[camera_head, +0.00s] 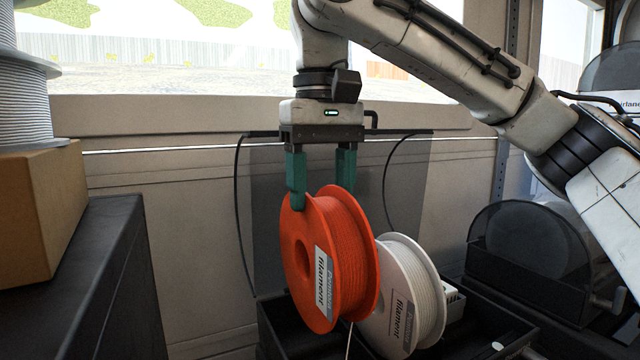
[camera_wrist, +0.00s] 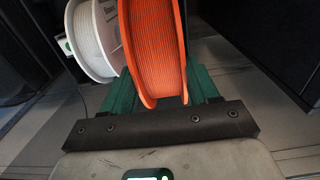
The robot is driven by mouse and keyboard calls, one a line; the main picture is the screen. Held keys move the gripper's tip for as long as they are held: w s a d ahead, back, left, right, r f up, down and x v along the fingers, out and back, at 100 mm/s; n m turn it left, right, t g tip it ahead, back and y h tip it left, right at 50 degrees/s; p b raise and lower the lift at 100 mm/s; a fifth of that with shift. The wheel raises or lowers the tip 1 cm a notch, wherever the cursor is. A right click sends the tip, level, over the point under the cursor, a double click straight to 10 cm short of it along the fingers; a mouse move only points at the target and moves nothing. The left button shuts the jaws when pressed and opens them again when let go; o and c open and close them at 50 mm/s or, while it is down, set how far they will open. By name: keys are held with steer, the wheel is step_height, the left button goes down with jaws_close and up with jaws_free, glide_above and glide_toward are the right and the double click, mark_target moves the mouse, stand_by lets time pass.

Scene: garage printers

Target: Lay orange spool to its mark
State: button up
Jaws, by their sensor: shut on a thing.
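The orange spool (camera_head: 345,235) hangs upright from my gripper (camera_head: 320,190), which is shut on its upper rim with green fingers on either side. Its label reads "filament". In the wrist view the orange spool (camera_wrist: 152,45) sits between the fingers of my gripper (camera_wrist: 160,88). A white spool (camera_head: 412,290) stands upright just behind and to the right of it, partly hidden by it. The white spool also shows at the left in the wrist view (camera_wrist: 92,40). I cannot make out the mark in either view.
A black tray (camera_head: 480,345) lies below the spools. A dark-covered unit (camera_head: 525,250) stands to the right. At the left, a cardboard box (camera_head: 40,215) with grey spools (camera_head: 25,100) on it rests on a black cabinet (camera_head: 110,290). A wall and window are behind.

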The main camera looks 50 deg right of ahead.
steer(key=shift+s+f, duration=0.15)
steer(key=shift+f, duration=0.2)
step_height(320, 180, down, 7)
steer(key=b, duration=0.4)
steer(key=shift+f, duration=0.1)
stand_by(0.4)
steer(key=shift+f, duration=0.25)
stand_by(1.2)
steer(key=shift+p, duration=0.9)
stand_by(0.3)
steer(key=shift+f, duration=0.25)
stand_by(0.8)
steer(key=o, duration=1.2)
steer(key=shift+f, duration=0.1)
